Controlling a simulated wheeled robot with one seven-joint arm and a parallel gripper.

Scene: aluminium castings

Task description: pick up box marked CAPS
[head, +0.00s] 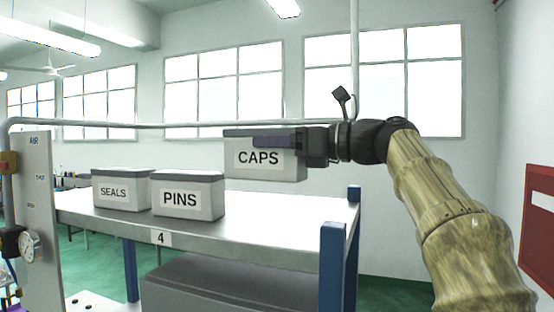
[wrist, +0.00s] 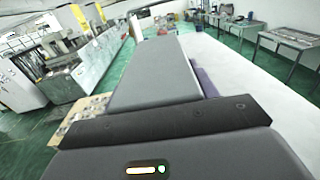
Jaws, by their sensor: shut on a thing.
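The box marked CAPS (head: 258,170) is light grey with a darker lid and a white label. In the head view it is above the right part of the shelf top, its underside apart from the surface. My gripper (head: 285,143) reaches it from the right and is shut on it near the lid, with a finger across its front face. In the wrist view the box's grey lid (wrist: 158,70) fills the middle, directly beyond the gripper's dark edge. The box looks about level. The far finger is hidden behind the box in the head view.
A box marked PINS (head: 188,196) and a box marked SEALS (head: 121,190) stand on the shelf (head: 290,212) to the left. Blue posts (head: 332,265) rise at its right end. A gauge panel (head: 38,200) stands at far left. The shelf's right part is clear.

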